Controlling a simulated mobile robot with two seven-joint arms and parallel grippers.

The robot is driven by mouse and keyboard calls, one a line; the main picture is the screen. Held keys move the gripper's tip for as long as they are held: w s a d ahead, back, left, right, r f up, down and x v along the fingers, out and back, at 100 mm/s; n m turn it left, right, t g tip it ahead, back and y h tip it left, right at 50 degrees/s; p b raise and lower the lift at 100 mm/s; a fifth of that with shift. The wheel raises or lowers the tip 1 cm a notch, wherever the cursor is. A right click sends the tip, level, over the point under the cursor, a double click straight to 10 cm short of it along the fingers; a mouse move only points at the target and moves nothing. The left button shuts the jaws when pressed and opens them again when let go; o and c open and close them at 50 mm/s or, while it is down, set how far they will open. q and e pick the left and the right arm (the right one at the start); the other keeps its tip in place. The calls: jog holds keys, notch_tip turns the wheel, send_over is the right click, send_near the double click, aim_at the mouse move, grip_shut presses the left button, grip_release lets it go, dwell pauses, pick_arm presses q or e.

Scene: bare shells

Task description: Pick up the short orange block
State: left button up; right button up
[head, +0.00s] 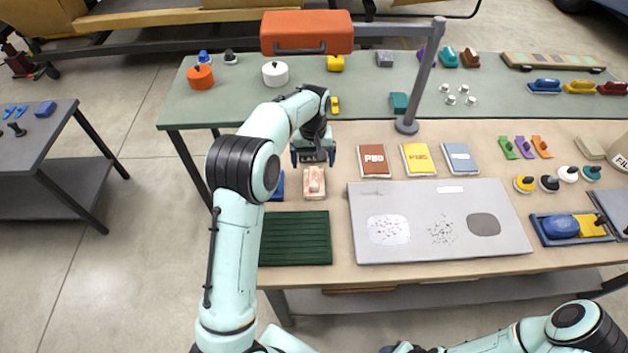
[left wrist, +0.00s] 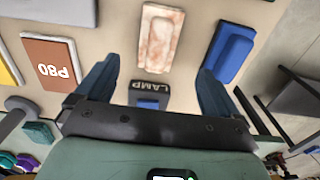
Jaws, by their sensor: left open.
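A pale orange, marbled block (head: 314,182) lies on the tan bench between a blue block (head: 277,186) and the sanding packs. In the left wrist view the marbled block (left wrist: 158,38) shows top centre, beyond the fingertips and lined up with the gap between them. My left gripper (head: 314,160) is open and empty, on the far side of the block in the head view. It also shows in the left wrist view (left wrist: 160,72), with both fingers apart. No plainly solid orange block shows near it. My right gripper is not in view.
A dark green slatted mat (head: 295,238) lies nearer me, and a grey panel (head: 380,250) lies to the right. A brown P80 pack (head: 374,161) is beside the gripper. A grey post (head: 407,124) stands behind.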

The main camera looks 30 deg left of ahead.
aim_at(314, 176)
pick_arm(q)
notch_tip(314, 176, down, 8)
jog(key=shift+w+d+f, duration=0.1)
jog(key=shift+d+f, duration=0.05)
jog(key=shift+f, duration=0.1)
jog(key=c, duration=1.2)
